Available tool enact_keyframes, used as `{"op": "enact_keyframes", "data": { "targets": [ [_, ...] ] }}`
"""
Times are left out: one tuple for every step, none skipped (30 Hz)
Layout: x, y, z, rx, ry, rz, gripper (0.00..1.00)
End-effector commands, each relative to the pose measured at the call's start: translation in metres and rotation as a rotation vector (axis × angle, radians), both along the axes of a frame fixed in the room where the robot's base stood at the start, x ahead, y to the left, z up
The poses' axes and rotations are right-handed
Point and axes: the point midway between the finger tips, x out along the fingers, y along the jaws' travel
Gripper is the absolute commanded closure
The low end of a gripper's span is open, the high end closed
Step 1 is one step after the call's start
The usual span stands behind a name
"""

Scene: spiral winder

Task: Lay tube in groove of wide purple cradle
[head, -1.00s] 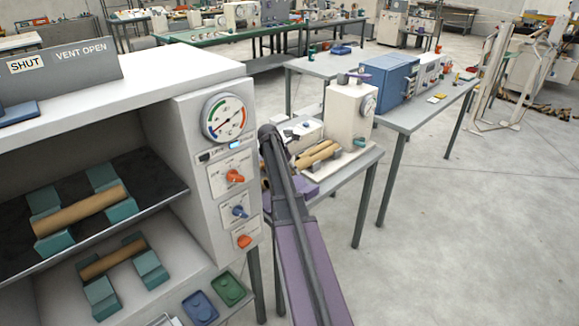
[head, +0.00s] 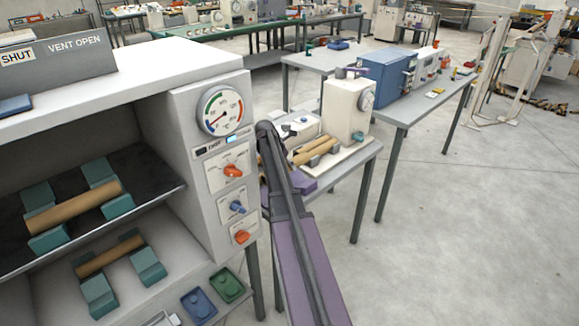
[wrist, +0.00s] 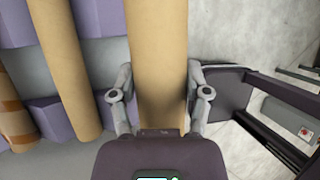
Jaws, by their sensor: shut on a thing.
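In the wrist view my gripper (wrist: 160,78) is shut on a tan cardboard tube (wrist: 157,35), with one finger on each side. The tube runs up out of the top of the picture. To its left are purple cradle blocks (wrist: 97,112) with tan tubes lying across them, one plain (wrist: 68,65) and one with a darker band (wrist: 12,112). The held tube is beside these; I cannot tell its height above them. In the head view a purple cradle part (head: 302,186) shows beside my arm, which hides my gripper. I cannot tell which cradle is the wide one.
In the head view a white cabinet (head: 205,270) with a gauge stands close on the left, with tubes on teal cradles (head: 100,172) inside. A cream machine (head: 345,108) stands on the grey table behind my arm. Floor on the right is clear.

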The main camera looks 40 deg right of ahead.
Motion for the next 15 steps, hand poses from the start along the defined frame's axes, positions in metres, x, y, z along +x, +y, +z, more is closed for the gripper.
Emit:
{"op": "enact_keyframes", "data": {
  "targets": [
    [0.0, 0.0, -0.007, 0.0, 0.0, 0.0, 0.86],
    [0.0, 0.0, -0.01, 0.0, 0.0, 0.0, 0.86],
    [0.0, 0.0, -0.013, 0.0, 0.0, 0.0, 0.86],
    [0.0, 0.0, -0.016, 0.0, 0.0, 0.0, 0.86],
    [0.0, 0.0, -0.018, 0.0, 0.0, 0.0, 0.86],
    [0.0, 0.0, -0.022, 0.0, 0.0, -0.001, 0.86],
    [0.0, -0.001, -0.024, 0.0, 0.0, -0.001, 0.86],
    [0.0, -0.001, -0.027, 0.0, 0.0, -0.001, 0.86],
    [0.0, -0.001, -0.03, 0.0, 0.0, -0.001, 0.86],
    [0.0, -0.001, -0.033, 0.0, 0.0, -0.001, 0.86],
    [0.0, -0.001, -0.035, 0.0, 0.0, -0.001, 0.86],
    [0.0, -0.001, -0.039, 0.0, 0.0, -0.001, 0.86],
    [-0.001, -0.001, -0.041, 0.0, 0.0, -0.001, 0.86],
    [-0.001, -0.001, -0.044, 0.0, 0.0, -0.001, 0.86],
    [-0.001, -0.001, -0.047, 0.0, 0.0, -0.001, 0.86]
  ]
}}
